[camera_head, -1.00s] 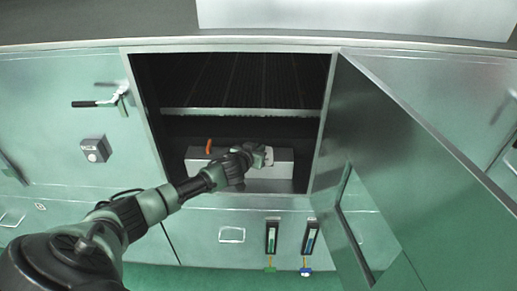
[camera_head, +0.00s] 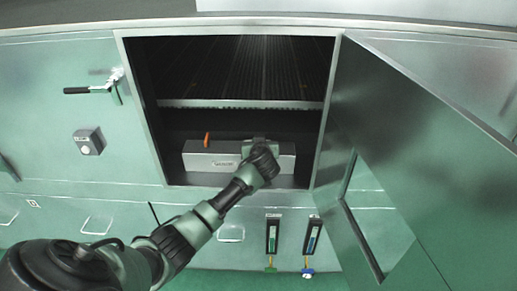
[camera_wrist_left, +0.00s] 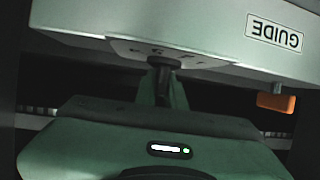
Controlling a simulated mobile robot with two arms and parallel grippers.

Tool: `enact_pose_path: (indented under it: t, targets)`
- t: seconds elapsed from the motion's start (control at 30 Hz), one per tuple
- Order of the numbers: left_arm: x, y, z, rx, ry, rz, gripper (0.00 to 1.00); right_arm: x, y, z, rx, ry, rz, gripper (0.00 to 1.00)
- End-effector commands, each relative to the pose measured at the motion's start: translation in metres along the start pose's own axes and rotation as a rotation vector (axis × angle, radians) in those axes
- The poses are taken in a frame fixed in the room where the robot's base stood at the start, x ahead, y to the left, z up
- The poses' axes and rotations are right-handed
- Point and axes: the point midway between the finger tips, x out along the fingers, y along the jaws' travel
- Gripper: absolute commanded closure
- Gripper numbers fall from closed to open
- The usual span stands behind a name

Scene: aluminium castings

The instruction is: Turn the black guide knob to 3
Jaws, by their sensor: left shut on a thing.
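The grey guide box (camera_head: 212,162) sits on the floor of the open cabinet compartment. In the left wrist view its "GUIDE" label (camera_wrist_left: 274,32) appears upside down. The black guide knob (camera_wrist_left: 164,64) sticks out of the box face, with small printed marks around it that I cannot read clearly. My left gripper (camera_wrist_left: 163,82) is shut on the knob, its fingers partly hiding it. In the head view my left gripper (camera_head: 260,143) is at the right part of the box, and the knob is hidden behind the hand. My right gripper is not in view.
An orange handle (camera_head: 207,139) stands at the box's left part. The cabinet door (camera_head: 400,150) is swung open to the right. A ribbed rack (camera_head: 240,103) lies above the box. A lever (camera_head: 90,90) and a switch box (camera_head: 89,142) are on the left wall.

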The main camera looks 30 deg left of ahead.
Motion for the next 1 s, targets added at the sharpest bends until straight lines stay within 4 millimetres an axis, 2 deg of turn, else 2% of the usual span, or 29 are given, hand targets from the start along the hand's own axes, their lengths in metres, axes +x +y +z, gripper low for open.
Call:
enact_pose_path:
  t: [0.03, 0.1, 0.4, 0.97, 1.0]
  targets:
    - [0.002, 0.003, 0.005, -0.019, 0.000, -0.028, 1.00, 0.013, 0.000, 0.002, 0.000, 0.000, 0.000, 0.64]
    - [0.002, 0.002, 0.006, -0.035, -0.001, -0.071, 1.00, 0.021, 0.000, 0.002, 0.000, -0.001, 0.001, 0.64]
    - [0.001, 0.001, 0.002, -0.083, 0.001, -0.198, 1.00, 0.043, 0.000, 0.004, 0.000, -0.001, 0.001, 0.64]
    - [0.000, -0.001, -0.001, -0.095, 0.003, -0.234, 1.00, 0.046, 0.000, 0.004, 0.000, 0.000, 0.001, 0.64]
    - [0.000, -0.001, -0.001, -0.095, 0.003, -0.233, 0.86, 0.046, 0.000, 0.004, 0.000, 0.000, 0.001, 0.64]
